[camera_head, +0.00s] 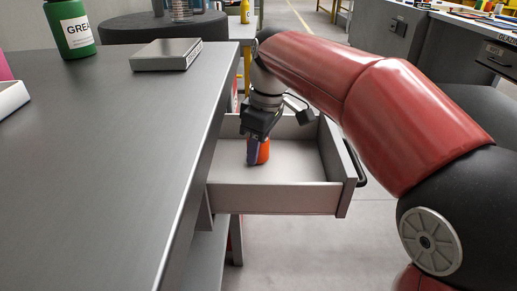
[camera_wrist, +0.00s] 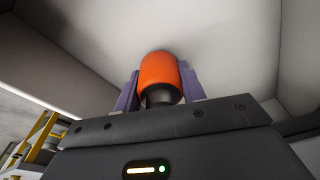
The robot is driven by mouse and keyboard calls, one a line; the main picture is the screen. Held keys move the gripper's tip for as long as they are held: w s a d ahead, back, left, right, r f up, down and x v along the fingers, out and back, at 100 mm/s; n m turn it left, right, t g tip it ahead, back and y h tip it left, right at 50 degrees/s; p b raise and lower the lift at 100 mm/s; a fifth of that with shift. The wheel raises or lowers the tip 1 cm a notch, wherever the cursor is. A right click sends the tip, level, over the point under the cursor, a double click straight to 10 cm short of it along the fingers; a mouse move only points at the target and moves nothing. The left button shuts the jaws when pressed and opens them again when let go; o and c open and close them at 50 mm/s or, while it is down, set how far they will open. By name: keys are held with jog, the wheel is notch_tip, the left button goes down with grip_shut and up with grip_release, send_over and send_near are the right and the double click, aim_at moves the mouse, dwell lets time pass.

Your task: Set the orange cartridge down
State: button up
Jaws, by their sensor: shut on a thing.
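The orange cartridge (camera_head: 263,152) is inside the open drawer (camera_head: 272,198), toward its left side. My gripper (camera_head: 257,150) reaches down from above, with its fingers on the cartridge. In the wrist view the cartridge (camera_wrist: 160,75) sits between the two purple fingers (camera_wrist: 160,90), with its orange rounded end outward and a dark part nearer the gripper. The cartridge looks close to the drawer floor (camera_wrist: 190,25). I cannot tell whether it touches the floor. The drawer holds nothing else that I can see.
The grey workbench (camera_head: 100,150) fills the left, its edge close beside the drawer. A flat grey box (camera_head: 166,55) and a green bottle (camera_head: 70,28) stand on it. The drawer's front panel and handle (camera_head: 355,165) are on the right. The drawer floor right of my gripper is free.

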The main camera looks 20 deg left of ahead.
aim_at(267, 141)
jog(key=shift+f, duration=0.15)
jog(key=o, duration=1)
notch_tip(267, 141, up, 12)
jog(key=d+p, duration=0.1)
jog(key=p, duration=0.2)
jog(key=shift+s+d, duration=0.15)
jog(key=shift+d, duration=0.25)
jog(key=shift+s, duration=0.1)
